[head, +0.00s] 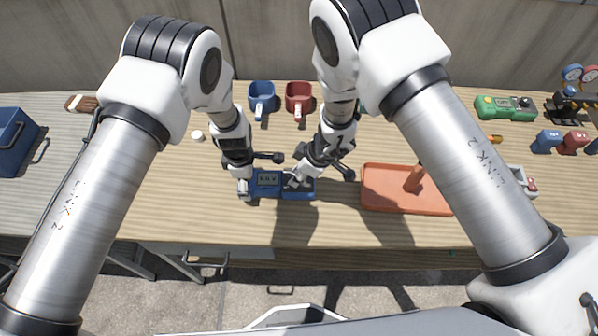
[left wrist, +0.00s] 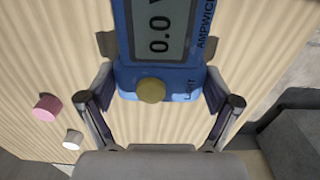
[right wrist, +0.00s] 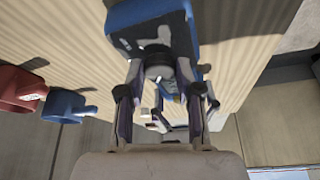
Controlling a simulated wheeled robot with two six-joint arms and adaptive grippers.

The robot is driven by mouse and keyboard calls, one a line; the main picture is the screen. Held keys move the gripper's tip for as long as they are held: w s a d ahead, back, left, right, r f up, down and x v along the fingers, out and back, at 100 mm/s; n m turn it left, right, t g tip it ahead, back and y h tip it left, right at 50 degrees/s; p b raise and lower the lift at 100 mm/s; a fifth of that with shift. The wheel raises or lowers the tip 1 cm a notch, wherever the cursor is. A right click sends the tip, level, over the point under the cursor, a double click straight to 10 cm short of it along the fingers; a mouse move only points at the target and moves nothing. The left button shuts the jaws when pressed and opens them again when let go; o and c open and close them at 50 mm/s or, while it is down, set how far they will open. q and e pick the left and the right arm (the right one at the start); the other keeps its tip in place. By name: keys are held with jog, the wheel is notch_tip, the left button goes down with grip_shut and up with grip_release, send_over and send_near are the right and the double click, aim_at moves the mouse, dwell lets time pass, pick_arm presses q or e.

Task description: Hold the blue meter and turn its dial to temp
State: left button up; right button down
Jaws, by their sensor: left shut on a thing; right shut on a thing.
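The blue meter (head: 268,181) lies on the table in front of me, screen to the left and dial end to the right. In the left wrist view its screen (left wrist: 160,28) reads 0.0 V, with a round tan button (left wrist: 151,90) below it. My left gripper (head: 244,187) is shut on the meter's screen end, one finger on each side. My right gripper (head: 296,181) is shut on the dark round dial (right wrist: 158,62) from above. The fingers hide part of the dial. Its pointer and labels are too small to read.
An orange tray (head: 376,203) lies just right of the meter. A blue mug (head: 261,92) and a red mug (head: 298,94) stand behind. A small white cap (head: 197,135) is at back left, a blue crate (head: 12,135) far left, a green meter (head: 492,106) at back right.

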jog(key=c, duration=0.8)
grip_release()
jog(key=shift+o, duration=0.2)
jog(key=v, duration=1.2)
